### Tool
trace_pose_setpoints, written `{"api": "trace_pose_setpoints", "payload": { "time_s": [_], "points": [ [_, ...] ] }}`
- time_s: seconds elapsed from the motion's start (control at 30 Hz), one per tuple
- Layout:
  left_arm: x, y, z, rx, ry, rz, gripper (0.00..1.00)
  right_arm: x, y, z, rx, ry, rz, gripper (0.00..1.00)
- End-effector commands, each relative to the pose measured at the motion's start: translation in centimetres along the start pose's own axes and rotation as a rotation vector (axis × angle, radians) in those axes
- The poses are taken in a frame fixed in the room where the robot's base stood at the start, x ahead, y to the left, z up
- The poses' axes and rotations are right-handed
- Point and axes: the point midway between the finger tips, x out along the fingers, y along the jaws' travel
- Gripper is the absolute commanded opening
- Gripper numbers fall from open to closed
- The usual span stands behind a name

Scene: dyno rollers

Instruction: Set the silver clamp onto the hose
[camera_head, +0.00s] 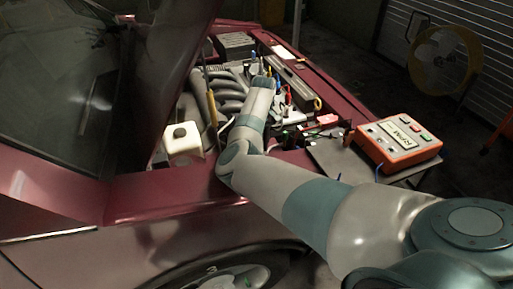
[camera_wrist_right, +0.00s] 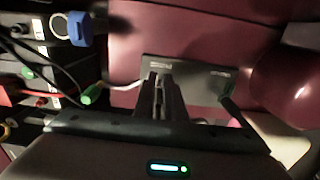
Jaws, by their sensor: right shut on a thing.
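My right arm reaches from the lower right into the engine bay in the head view, and its gripper is hidden behind the wrist there. In the right wrist view the right gripper (camera_wrist_right: 160,82) is shut on a small grey piece, mostly covered by the fingers. I cannot tell for sure that it is the silver clamp. A flat dark block (camera_wrist_right: 205,75) with small white lettering shows just past the fingertips. Thick grey hoses or pipes (camera_head: 205,98) lie in the engine bay, left of my arm. Which one is the task's hose is unclear. My left gripper is not in view.
An orange RPM meter (camera_head: 398,143) stands on a tray (camera_head: 338,162) right of the bay. A white reservoir (camera_head: 182,139) is left of my arm. The raised hood (camera_head: 165,65) bounds the left. Cables with a green plug (camera_wrist_right: 92,94) and a blue clip (camera_wrist_right: 79,28) are near the gripper.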

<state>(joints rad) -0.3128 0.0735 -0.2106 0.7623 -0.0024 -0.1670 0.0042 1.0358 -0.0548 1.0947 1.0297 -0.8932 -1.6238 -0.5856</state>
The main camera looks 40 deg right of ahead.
Motion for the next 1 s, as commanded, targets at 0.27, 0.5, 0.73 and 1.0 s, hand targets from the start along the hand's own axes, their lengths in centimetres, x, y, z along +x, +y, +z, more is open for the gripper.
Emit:
{"api": "trace_pose_setpoints", "payload": {
  "time_s": [0.27, 0.5, 0.73, 1.0],
  "points": [
    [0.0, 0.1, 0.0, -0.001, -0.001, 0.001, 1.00, -0.2, -0.1, -0.1, -0.002, 0.000, -0.002, 0.00],
    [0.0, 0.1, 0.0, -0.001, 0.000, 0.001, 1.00, -0.2, -0.1, -0.1, -0.002, 0.000, -0.002, 0.30],
    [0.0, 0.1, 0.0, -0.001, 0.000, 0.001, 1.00, -0.3, -0.1, 0.0, -0.002, -0.001, -0.002, 0.30],
    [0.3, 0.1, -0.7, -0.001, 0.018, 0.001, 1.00, -2.3, -0.1, -0.1, -0.002, 0.000, -0.001, 0.30]
  ]
}}
